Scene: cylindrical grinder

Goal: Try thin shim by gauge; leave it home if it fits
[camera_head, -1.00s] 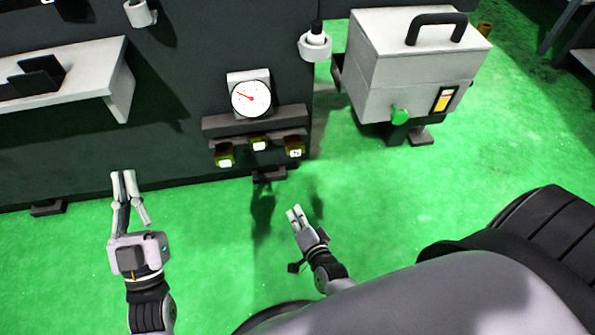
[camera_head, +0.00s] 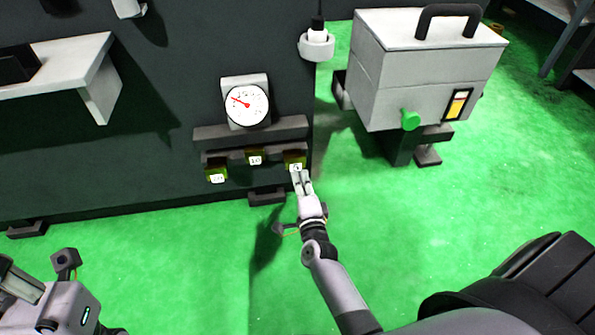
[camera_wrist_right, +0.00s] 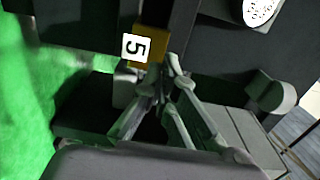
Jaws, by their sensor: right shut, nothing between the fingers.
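Three small yellow-green shims hang in a row on a rack under the dial gauge (camera_head: 246,104): a left one (camera_head: 217,175), a middle one marked 10 (camera_head: 255,157) and a right one marked 5 (camera_head: 295,157). The gauge's red needle points up and left. My right gripper (camera_head: 301,176) is shut and empty, its tips just below the right shim. In the right wrist view the shim marked 5 (camera_wrist_right: 152,46) is just beyond the fingertips (camera_wrist_right: 168,70); I cannot tell whether they touch. My left gripper is partly cut off at the lower left.
The rack's dark ledge (camera_head: 250,132) runs above the shims on the dark machine wall. A white ring holder (camera_head: 317,46) is at the wall's right edge. A grey box with a black handle (camera_head: 425,75) stands to the right. A pale shelf (camera_head: 85,65) is at the left. Green floor is clear in front.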

